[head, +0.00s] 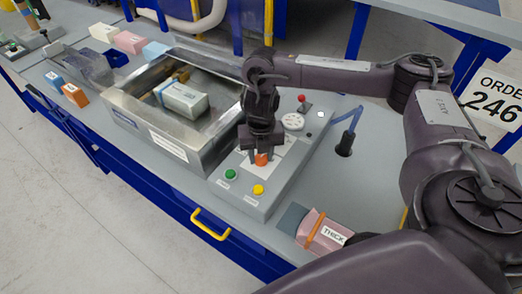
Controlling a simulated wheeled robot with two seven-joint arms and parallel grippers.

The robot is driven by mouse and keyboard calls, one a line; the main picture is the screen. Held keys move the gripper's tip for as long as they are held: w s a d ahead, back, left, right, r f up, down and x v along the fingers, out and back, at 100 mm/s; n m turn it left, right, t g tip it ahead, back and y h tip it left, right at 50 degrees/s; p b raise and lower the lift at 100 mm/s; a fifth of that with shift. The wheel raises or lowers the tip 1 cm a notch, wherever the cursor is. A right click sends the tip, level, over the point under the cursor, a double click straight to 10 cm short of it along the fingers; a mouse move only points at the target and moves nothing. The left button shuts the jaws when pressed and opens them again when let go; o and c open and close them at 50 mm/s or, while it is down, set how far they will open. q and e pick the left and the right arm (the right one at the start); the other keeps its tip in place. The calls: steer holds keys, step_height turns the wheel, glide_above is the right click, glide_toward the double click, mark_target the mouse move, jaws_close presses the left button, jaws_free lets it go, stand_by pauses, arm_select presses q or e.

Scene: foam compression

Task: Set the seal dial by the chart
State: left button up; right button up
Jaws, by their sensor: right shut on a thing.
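A grey control panel (231,195) stands on the bench. My right gripper (261,154) points down over it, shut on a small orange knob (261,160), which looks like the seal dial. The gripper hides much of the knob and its surroundings, so its setting cannot be read. A pale sheet or plate (291,146) lies on the panel around the knob; I cannot tell whether it is the chart. My left gripper is not in view.
The panel also has a green button (231,174), a yellow button (258,189), a white round part (292,121) and a red-topped lever (302,101). Left is an open metal box (183,142) holding a pale block (184,100).

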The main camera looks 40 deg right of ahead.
mark_target(261, 158)
steer(key=n+p, duration=0.1)
steer(key=n, duration=0.3)
steer(key=shift+r+n, duration=0.1)
steer(key=shift+n, duration=0.2)
steer(key=n, duration=0.4)
steer(key=shift+n, duration=0.4)
steer(key=o, duration=1)
steer(key=shift+r+p, duration=1.4)
steer(key=shift+r, duration=2.5)
steer(key=shift+s+a+f, duration=0.1)
steer(key=shift+s+f, duration=0.05)
